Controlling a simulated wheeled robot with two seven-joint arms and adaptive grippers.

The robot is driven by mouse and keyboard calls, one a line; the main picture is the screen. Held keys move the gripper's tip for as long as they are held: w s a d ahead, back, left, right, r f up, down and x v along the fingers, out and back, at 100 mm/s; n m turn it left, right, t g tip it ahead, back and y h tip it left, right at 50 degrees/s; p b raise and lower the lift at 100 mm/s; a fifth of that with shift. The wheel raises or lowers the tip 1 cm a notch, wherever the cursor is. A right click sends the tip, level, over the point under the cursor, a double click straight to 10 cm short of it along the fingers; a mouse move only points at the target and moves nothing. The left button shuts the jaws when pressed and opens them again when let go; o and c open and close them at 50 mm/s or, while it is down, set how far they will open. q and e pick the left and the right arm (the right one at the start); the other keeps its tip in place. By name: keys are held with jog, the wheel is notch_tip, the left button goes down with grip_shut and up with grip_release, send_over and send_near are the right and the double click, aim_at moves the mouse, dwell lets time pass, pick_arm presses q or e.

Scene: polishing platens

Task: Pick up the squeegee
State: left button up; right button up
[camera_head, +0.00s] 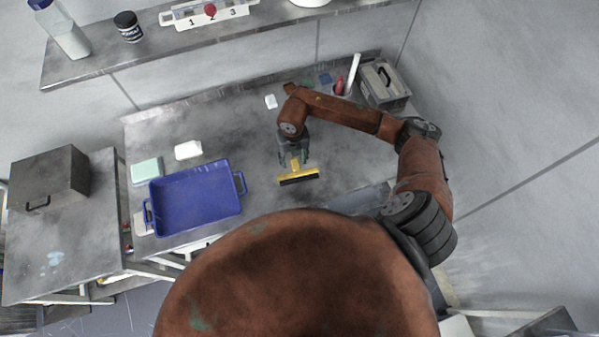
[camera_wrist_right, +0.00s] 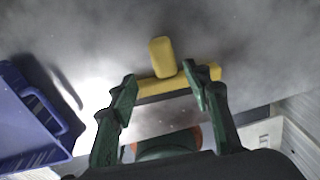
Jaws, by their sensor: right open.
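The squeegee (camera_head: 299,177) lies on the grey worktable right of the blue tray, with a yellow handle and a yellow head with a dark edge. In the right wrist view the squeegee (camera_wrist_right: 178,84) shows its stubby handle and crossbar between and beyond the fingers. My right gripper (camera_head: 294,160) is over the handle end, fingers pointing down. In the wrist view the right gripper (camera_wrist_right: 160,85) has its green fingers apart, with the yellow bar between their tips. I cannot tell whether they touch it. My left gripper is not in view.
A blue tray (camera_head: 243,208) sits left of the squeegee; it also shows in the wrist view (camera_wrist_right: 62,150). A white block (camera_head: 188,150) and a mint block (camera_head: 146,171) lie beyond it. A grey toolbox (camera_head: 386,85) and a red cup (camera_head: 343,88) stand at the back right.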

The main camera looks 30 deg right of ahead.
aim_at(296, 167)
jog(key=f, duration=0.3)
jog(key=shift+s+d+f, duration=0.3)
jog(key=shift+s+f, duration=0.05)
jog(key=shift+s, duration=0.05)
jog(key=shift+w+f, duration=0.1)
jog(key=shift+f, duration=0.4)
grip_shut()
